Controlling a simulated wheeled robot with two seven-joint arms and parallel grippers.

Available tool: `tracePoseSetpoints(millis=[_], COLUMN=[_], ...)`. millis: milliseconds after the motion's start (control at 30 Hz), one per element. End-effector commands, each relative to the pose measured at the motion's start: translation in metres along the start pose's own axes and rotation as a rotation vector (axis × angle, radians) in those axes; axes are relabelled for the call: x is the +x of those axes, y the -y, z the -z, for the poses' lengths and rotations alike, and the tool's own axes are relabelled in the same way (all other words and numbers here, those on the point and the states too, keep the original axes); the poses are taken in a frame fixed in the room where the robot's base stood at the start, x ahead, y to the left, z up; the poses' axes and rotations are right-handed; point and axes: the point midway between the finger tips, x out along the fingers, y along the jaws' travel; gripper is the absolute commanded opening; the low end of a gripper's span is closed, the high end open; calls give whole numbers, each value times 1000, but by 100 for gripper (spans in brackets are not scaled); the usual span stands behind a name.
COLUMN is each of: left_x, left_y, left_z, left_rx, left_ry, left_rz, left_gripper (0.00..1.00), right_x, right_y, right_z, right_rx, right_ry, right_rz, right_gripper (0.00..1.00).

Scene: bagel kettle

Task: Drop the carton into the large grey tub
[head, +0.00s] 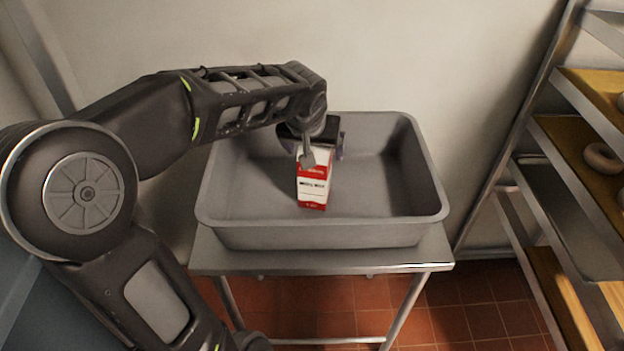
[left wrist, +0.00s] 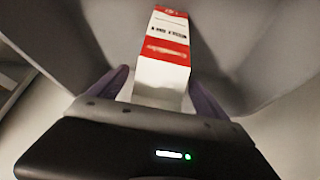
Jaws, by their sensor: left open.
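The red and white carton (head: 313,185) is inside the large grey tub (head: 330,234), below my left gripper (head: 322,150). In the left wrist view the carton (left wrist: 165,60) shows between and beyond the two open fingers, with a gap on at least the right side. The left gripper (left wrist: 157,92) is open above the tub's middle. I cannot tell whether the carton touches the tub floor. My right gripper is not in view.
The tub stands on a metal table (head: 300,262) against a pale wall. A metal rack (head: 560,150) with wooden trays and bagels (head: 602,157) stands at the right. The tub's right half is empty.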

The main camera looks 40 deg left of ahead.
Motion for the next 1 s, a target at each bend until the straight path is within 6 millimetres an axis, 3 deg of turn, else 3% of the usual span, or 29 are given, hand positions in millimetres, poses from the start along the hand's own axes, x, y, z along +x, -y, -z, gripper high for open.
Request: tracePoseSetpoints(millis=[167,533,1000], left_x=[-16,-72,-79], left_y=[0,-1,0], left_z=[2,2,2], left_rx=[0,0,1], left_ry=[-7,-9,-7], left_rz=[0,-2,-1], left_gripper=[87,87,87], right_x=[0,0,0], right_y=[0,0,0], right_z=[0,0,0], right_rx=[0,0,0], right_ry=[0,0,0], right_rz=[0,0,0], right_gripper=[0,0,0])
